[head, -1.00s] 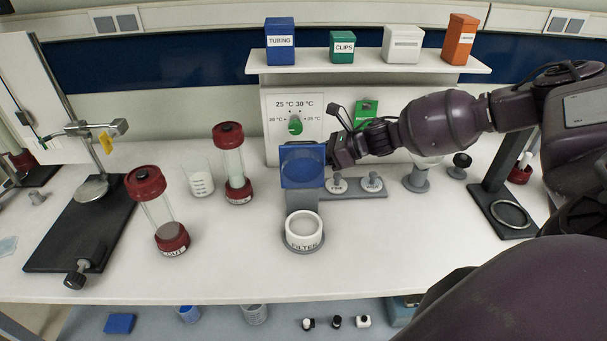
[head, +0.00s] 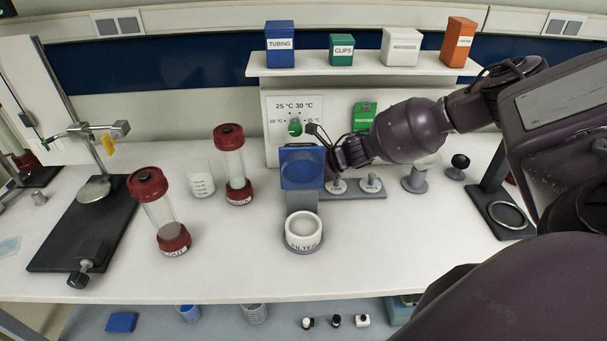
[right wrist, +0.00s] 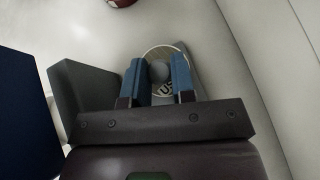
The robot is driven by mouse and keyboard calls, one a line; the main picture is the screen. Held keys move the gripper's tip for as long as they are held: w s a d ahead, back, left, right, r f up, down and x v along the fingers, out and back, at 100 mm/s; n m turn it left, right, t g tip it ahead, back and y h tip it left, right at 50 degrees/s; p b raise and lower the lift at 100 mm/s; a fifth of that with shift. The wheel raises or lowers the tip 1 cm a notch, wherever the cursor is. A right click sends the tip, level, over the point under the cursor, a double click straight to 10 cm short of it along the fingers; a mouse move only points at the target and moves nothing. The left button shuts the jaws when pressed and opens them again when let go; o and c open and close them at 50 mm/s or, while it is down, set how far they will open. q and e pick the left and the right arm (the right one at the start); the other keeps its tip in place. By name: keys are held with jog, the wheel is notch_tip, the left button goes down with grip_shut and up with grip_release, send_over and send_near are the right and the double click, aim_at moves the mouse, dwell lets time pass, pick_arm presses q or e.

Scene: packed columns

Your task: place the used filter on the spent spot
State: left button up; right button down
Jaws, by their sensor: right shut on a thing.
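The used filter (right wrist: 154,51) is a pale disc with a grey round knob and lettering starting "US" in the right wrist view. My right gripper (right wrist: 159,78) has its blue fingers shut on the knob. In the head view, the hand is just right of and behind a blue panel (head: 302,168), which hides its fingertips and the filter. How high the filter is held cannot be told. A grey plate (head: 353,194) with two knobbed discs lies below and right of the hand. I can read no spot marked spent. My left gripper is not in view.
A white cup marked FILTER (head: 303,231) stands in front of the blue panel. Red-capped columns (head: 232,165) (head: 160,212) stand left. A shelf with several boxes (head: 370,64) hangs above the hand.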

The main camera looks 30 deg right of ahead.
jog(key=shift+w+a+r+g+h+p, duration=0.2)
jog(key=shift+g+h+p, duration=0.2)
jog(key=shift+g+p, duration=0.15)
jog(key=shift+f+g+h+p, duration=0.1)
jog(key=shift+g+h+p, duration=0.2)
jog(key=shift+p, duration=0.1)
jog(key=shift+f, duration=0.85)
jog(key=shift+d, duration=0.1)
jog(key=shift+f, duration=0.15)
jog(key=c, duration=1)
grip_release()
jog(key=shift+o, duration=0.2)
